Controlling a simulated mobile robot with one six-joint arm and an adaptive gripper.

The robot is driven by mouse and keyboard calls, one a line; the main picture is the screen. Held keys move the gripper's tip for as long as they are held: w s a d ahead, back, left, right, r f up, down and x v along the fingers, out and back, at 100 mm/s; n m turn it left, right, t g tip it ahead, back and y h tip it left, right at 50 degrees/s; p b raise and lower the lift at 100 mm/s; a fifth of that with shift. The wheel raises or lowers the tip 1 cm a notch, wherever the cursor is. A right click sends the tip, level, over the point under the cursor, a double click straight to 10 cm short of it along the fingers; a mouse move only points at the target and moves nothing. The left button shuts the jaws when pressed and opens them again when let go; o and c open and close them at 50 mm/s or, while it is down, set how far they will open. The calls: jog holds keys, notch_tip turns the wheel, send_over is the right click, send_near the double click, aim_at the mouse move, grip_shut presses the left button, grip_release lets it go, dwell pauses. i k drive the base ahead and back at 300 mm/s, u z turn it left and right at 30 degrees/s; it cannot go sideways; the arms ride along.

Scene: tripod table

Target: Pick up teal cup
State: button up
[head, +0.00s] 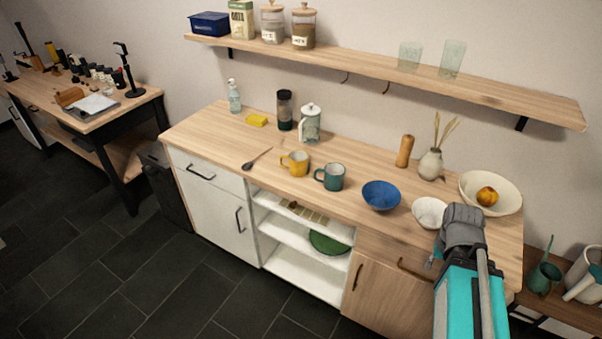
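The teal cup (333,178) stands upright on the wooden counter (230,150), near its front edge and left of the blue bowl. Its handle points left, toward a yellow mug (297,163) standing close beside it. The cup's dark opening faces up; I cannot tell whether anything is inside. My arm, teal with a grey joint, shows at the lower right in front of the counter's right end, well apart from the cup. I cannot make out my gripper's fingers.
A blue bowl (381,195) and a white bowl (430,212) sit right of the cup. A wooden shelf (370,68) hangs above. The counter behind the teal cup is fairly clear.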

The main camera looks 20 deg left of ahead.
aim_at(334, 172)
jog(key=u, duration=0.9)
